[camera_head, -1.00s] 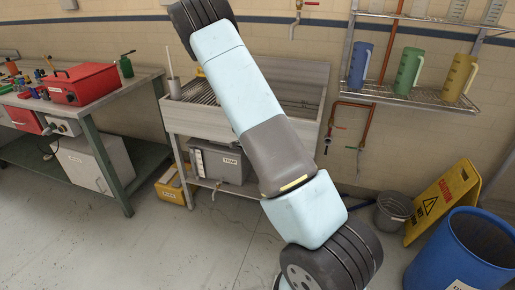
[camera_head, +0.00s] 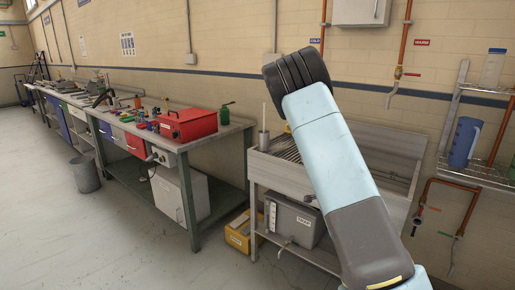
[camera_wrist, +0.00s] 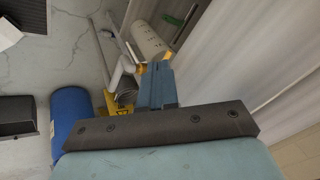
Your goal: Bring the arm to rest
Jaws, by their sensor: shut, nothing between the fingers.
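My gripper (camera_wrist: 157,86) shows in the wrist view as short blue-grey fingers beyond a dark bolted plate. It is shut and empty. It does not show in the head view. In the head view my light blue and grey arm (camera_head: 330,150) slants across the picture in front of the sink, from a dark ribbed joint at the upper left down to the lower right edge. Its lower part is cut off by the frame.
A steel sink (camera_head: 272,175) stands behind my arm. A workbench (camera_head: 232,128) with a red toolbox (camera_head: 188,125) is to its left. In the wrist view, a blue barrel (camera_wrist: 68,108) and a yellow sign (camera_wrist: 103,110) stand near the gripper. Open floor lies at the left.

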